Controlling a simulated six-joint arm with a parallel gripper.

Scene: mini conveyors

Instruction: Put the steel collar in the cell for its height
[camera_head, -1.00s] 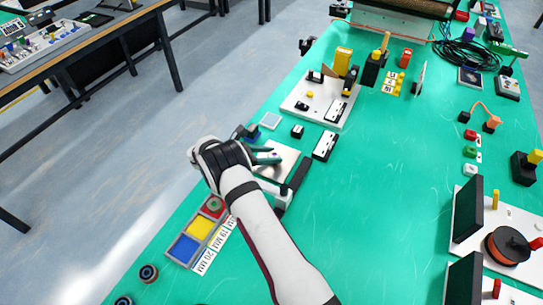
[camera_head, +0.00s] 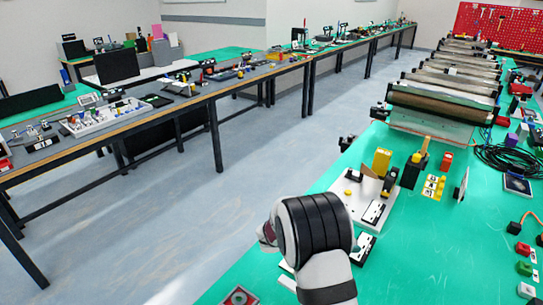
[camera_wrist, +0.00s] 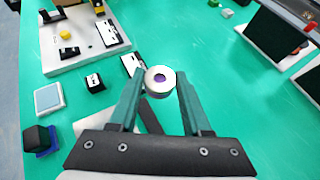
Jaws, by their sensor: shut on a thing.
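The steel collar (camera_wrist: 149,80) is a short silver ring with a dark purple-looking hole. In the wrist view it sits between the green fingertips of my gripper (camera_wrist: 161,90), which is shut on it. It appears held above the green bench. In the head view my wrist hides the fingers and the collar. At the bottom edge of the head view a red cell (camera_head: 229,301) with a round ringed thing in it is partly visible. The other cells and their labels are out of view now.
A white plate with a yellow knob (camera_wrist: 65,35) stands at upper left of the wrist view. A pale square pad (camera_wrist: 48,98), a small black block (camera_wrist: 94,83) and a dark cube (camera_wrist: 36,138) lie left of the gripper.

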